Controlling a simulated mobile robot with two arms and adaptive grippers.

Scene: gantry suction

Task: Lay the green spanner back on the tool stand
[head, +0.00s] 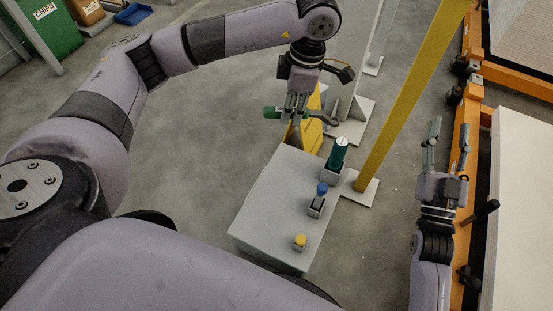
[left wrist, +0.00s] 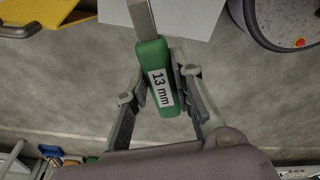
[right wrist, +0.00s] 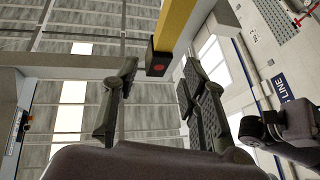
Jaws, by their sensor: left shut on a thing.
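The green spanner (head: 272,112) is in my left gripper (head: 297,118), held crosswise above the far end of the tool stand. Its green handle, marked "13 mm" (left wrist: 160,85), lies between the fingers in the left wrist view, and its metal shaft (left wrist: 142,20) runs up the picture. The tool stand (head: 265,205) is a pale grey box. A teal-handled tool (head: 337,155), a blue-topped tool (head: 322,188) and a yellow-topped tool (head: 300,240) stand in holders along its right side. My right gripper (head: 447,135) is open and empty, fingers pointing up.
A yellow post (head: 415,90) rises from a floor plate just right of the stand. A yellow panel (head: 312,130) is behind the spanner. An orange frame (head: 464,120) with pale slabs runs along the right. The left part of the stand's top is bare.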

